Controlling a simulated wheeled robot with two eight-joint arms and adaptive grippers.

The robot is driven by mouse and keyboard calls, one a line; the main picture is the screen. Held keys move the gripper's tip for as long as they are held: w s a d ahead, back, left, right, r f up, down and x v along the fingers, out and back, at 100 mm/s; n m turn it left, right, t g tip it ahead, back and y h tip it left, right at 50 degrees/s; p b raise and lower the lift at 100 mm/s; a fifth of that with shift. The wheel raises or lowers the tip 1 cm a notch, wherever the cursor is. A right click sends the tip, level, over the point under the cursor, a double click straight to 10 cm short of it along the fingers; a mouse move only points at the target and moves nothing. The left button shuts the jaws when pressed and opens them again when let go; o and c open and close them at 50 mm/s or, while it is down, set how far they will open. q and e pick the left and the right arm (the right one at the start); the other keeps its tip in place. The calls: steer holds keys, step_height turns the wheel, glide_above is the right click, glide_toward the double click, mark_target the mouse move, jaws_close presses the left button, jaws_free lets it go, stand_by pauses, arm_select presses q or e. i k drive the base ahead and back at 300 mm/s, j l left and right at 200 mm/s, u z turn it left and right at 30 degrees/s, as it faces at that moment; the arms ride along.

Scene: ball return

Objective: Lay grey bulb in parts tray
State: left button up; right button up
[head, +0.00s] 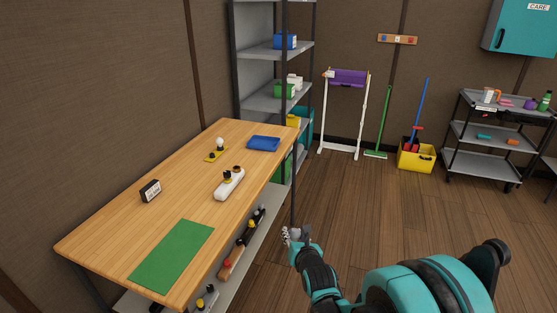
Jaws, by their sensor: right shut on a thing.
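My right gripper (294,237) is in front of the table's right edge, shut on a small pale grey thing that looks like the grey bulb (286,236). The fingers partly hide it, and it is small in the picture. A blue tray (263,143), which looks like the parts tray, lies at the far right corner of the wooden table (130,232). The tray is well beyond the gripper. Its inside looks empty from here. My left gripper is not in view.
A white power strip (229,184), a small black box (151,190) and a green mat (172,256) lie on the table. The floor right of the table is clear.

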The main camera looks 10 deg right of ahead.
mark_target(263, 144)
steer(key=i+l+z, duration=0.3)
steer(key=i, duration=0.25)
steer(key=i+z, duration=0.3)
steer(key=i, duration=0.2)
steer(key=i+l+u, duration=0.1)
steer(key=i+u, duration=0.35)
steer(key=i+l+u, duration=0.25)
steer(key=u, duration=0.15)
steer(key=i+l+u, duration=0.45)
steer(key=k+j, duration=0.1)
